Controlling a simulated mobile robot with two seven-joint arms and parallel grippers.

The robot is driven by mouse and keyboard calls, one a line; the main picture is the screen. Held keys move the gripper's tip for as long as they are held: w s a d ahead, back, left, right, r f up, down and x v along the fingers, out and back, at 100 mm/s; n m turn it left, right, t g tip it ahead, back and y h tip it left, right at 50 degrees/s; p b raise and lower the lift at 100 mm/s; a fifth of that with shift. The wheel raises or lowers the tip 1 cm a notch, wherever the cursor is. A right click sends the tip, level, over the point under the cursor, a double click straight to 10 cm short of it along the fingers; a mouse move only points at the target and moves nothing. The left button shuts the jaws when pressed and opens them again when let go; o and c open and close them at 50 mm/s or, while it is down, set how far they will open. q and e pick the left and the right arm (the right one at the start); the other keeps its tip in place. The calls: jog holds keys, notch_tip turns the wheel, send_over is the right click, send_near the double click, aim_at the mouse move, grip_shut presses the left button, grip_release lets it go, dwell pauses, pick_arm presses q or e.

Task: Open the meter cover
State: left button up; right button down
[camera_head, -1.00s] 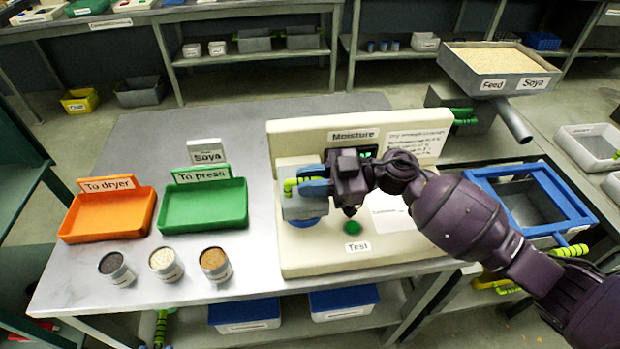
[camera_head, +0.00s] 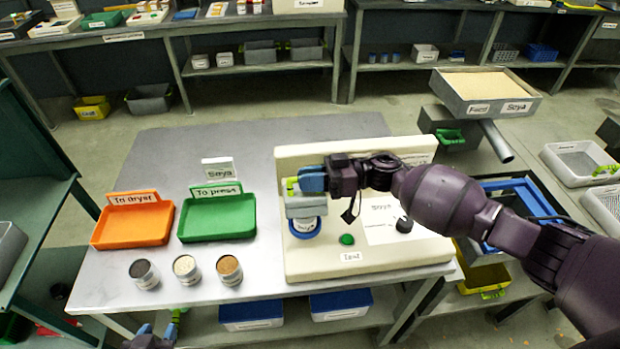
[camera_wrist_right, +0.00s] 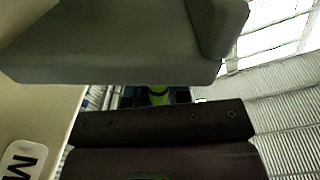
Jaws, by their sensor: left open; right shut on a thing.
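The cream moisture meter (camera_head: 430,250) stands at the right end of the grey table, with a green test button (camera_head: 347,239) on its base. Its grey cover (camera_head: 303,206) is at the left of the base, raised above a blue-ringed well (camera_head: 304,231) with something pale inside. My right gripper (camera_head: 302,184), with blue fingers, is shut on the yellow-green cover handle (camera_head: 290,187). In the right wrist view the grey cover (camera_wrist_right: 120,50) fills the top and a bit of the green handle (camera_wrist_right: 157,95) shows below it. My left gripper (camera_head: 160,332) is open, low at the bottom edge, partly cut off.
An orange tray (camera_head: 133,236) and a green tray (camera_head: 218,229) stand left of the meter. Cups of dark (camera_head: 144,274), pale (camera_head: 187,269) and brown (camera_head: 229,269) material stand before them. A feed tray (camera_head: 485,97) is at back right. The back left tabletop is clear.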

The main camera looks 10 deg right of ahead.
jog(key=shift+w+r+p, duration=0.35)
jog(key=shift+w, duration=0.15)
jog(key=shift+d, duration=0.1)
jog(key=c, duration=1.4)
grip_release()
jog(key=shift+f, duration=0.1)
jog(key=shift+o, duration=1.4)
jog(key=shift+w+f, duration=0.1)
jog(key=shift+w, duration=0.1)
jog(key=shift+s, duration=0.15)
jog(key=d+b, duration=0.1)
jog(key=d, duration=0.9)
jog(key=shift+d, duration=0.35)
